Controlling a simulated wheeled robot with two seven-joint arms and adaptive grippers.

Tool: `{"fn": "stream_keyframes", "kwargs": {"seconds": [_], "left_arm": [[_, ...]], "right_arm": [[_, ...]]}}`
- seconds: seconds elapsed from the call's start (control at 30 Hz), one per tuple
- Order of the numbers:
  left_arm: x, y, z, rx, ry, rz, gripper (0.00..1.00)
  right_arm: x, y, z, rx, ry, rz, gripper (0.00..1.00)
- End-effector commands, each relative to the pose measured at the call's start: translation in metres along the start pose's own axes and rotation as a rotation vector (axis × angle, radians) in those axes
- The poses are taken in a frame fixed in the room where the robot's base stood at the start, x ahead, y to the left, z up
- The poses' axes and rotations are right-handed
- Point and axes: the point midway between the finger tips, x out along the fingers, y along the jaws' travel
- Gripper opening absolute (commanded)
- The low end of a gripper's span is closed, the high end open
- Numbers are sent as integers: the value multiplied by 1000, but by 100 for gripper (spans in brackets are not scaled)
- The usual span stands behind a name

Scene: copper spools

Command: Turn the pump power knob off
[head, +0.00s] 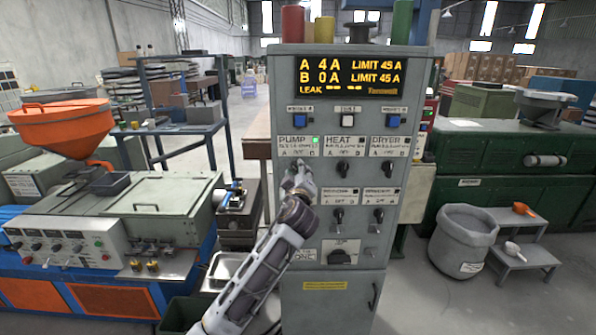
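The grey control cabinet (352,262) stands in the middle of the head view. Its PUMP label (292,141) is at the upper left of the knob panel, with a small lit green lamp (315,140) beside it. My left gripper (299,168) is at the spot below that label and hides the pump knob, so its position does not show. I cannot tell whether the fingers are open, shut or touching the knob. The display (347,77) reads A 4 A and B 0 A. My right gripper is not in view.
Close to the right are the HEAT knob (343,169) and DRYER knob (388,169); more dark knobs (338,217) sit below. Push buttons (347,122) line up above. A machine with an orange hopper (66,124) stands left, a grey bin (464,240) right.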

Motion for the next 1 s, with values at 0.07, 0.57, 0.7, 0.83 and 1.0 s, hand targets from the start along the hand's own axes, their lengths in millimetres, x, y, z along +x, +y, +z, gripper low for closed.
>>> {"fn": "stream_keyframes", "kwargs": {"seconds": [0.07,0.57,0.7,0.83,1.0], "left_arm": [[4,0,-1,1,0,0,35],[9,-1,0,0,0,-1,31],[9,-1,0,0,0,-1,13],[9,-1,0,0,0,-1,0],[9,-1,0,1,0,-1,0]], "right_arm": [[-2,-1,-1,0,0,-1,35],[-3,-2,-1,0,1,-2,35],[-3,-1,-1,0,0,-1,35],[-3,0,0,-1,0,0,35],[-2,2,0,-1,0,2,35]]}}
